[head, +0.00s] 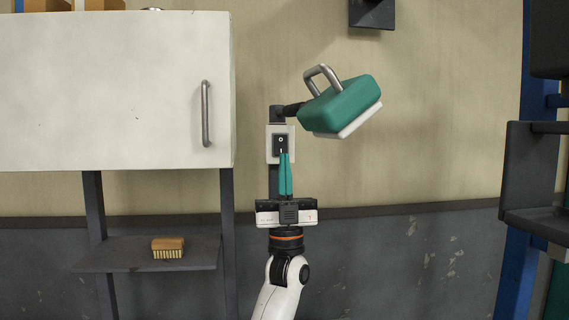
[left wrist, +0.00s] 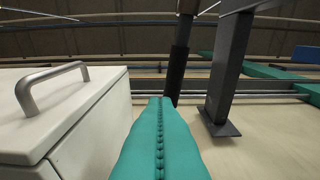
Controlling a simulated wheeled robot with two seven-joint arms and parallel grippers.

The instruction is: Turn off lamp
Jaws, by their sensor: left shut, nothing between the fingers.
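The lamp (head: 340,106) has a green head with a pale face and a metal handle. It sits on a dark jointed arm against the wall. Below its joint is a pale plate with a black rocker switch (head: 281,141) marked with a white sign. My left gripper (head: 285,155) points up, with its green fingers shut and empty. Its tips overlap the lower edge of the switch in the head view; I cannot tell if they touch. The shut fingers also show in the left wrist view (left wrist: 161,108), where I cannot make out the switch. My right gripper is not in view.
A white cabinet (head: 110,90) with a metal handle (head: 206,113) stands close left of the lamp. A brush (head: 168,247) lies on a dark shelf (head: 110,257) below it. A blue post (head: 520,240) and dark brackets stand at right.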

